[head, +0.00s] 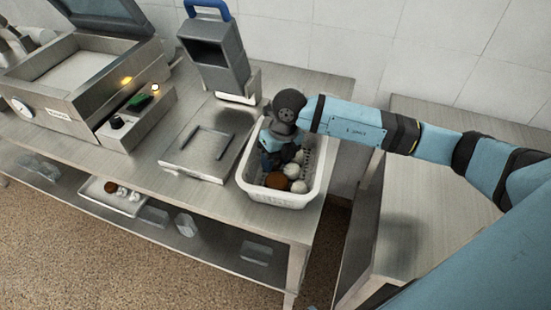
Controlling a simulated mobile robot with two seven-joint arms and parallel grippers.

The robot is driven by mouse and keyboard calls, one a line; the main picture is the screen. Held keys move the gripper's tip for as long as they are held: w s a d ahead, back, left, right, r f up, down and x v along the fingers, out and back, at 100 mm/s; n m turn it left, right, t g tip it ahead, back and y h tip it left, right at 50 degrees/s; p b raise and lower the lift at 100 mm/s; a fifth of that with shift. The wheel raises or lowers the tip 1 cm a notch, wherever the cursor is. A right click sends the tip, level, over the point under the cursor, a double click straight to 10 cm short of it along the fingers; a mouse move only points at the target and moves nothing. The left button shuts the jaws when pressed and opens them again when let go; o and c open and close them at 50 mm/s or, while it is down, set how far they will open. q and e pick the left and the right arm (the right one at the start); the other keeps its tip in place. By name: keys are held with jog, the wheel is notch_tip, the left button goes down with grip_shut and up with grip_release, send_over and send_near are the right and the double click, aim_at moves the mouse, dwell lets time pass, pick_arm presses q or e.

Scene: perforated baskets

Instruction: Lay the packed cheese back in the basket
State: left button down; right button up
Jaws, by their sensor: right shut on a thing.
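The white perforated basket (283,199) stands at the right front end of the table. Inside it lie a brown round item (276,181) and pale round items (292,170). My right arm comes in from the right, and my right gripper (272,160) points down into the back left part of the basket. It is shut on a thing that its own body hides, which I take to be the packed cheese. I cannot tell whether that thing touches the basket floor. My left gripper is not in view.
A flat metal plate (198,152) lies left of the basket, close to it. A grey device with a blue handle (214,55) stands behind. A packing machine (65,90) with an open lid is at the left. A lower shelf (150,215) holds a tray and several clear containers.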

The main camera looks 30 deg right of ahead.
jog(key=o, duration=0.7)
jog(key=shift+f, duration=0.1)
jog(key=shift+r, duration=0.35)
jog(key=v, duration=1.1)
jog(key=shift+r+b, duration=0.3)
jog(key=shift+r, duration=0.05)
